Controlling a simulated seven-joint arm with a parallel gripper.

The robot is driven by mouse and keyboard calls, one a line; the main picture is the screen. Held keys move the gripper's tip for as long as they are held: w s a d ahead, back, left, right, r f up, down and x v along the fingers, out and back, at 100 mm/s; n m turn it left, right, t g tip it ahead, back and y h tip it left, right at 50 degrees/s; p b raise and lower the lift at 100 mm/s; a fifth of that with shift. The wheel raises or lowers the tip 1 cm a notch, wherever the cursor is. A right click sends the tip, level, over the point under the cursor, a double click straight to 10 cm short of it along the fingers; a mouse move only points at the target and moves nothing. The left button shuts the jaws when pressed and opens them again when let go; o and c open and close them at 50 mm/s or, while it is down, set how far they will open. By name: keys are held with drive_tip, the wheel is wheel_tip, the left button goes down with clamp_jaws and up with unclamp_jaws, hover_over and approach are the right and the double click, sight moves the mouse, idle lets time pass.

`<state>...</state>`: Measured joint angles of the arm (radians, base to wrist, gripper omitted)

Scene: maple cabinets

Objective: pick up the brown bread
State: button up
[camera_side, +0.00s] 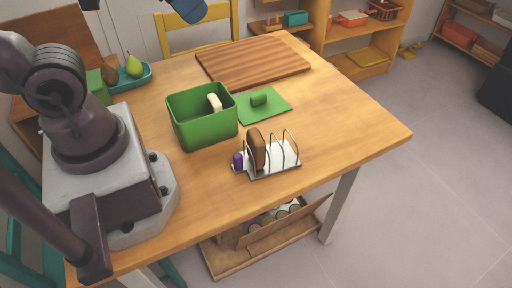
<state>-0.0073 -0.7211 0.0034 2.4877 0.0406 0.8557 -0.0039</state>
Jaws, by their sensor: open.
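The brown bread (256,147) is a slice standing upright in the left part of a wire toast rack (291,142) near the front edge of the table. A white base or sheet shows between the rack's wires, and I cannot tell which it is. The slots to the right of the brown bread look empty.
A small purple object (238,160) touches or nearly touches the rack's left end. Behind stand an open green box (190,130) with a pale piece inside, a green lid (277,107) and a striped wooden board (252,60). The table right of the rack is clear.

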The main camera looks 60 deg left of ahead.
drive_tip(key=w+a+r+m+t+y, duration=0.15)
drive_tip(key=w+a, duration=0.25)
drive_tip(key=w, duration=0.4)
drive_tip(key=w+a+m+t+y, duration=0.2)
drive_tip(key=w+a+t, duration=0.15)
drive_tip(key=w, duration=0.35)
drive_tip(key=w+a+f+m+t+h, duration=0.1)
drive_tip(key=w+a+f+m+h, duration=0.15)
drive_tip(key=w+m, duration=0.35)
drive_tip(key=m+g+h, duration=1)
drive_tip(key=g+h, duration=0.3)
drive_tip(key=h, duration=0.2)
approach(256, 136)
drive_tip(key=shift+g, duration=0.3)
drive_tip(key=shift+w+x, duration=0.15)
drive_tip(key=shift+x, duration=2.55)
drive_tip(key=shift+w+x, duration=0.1)
drive_tip(key=shift+x, duration=2.65)
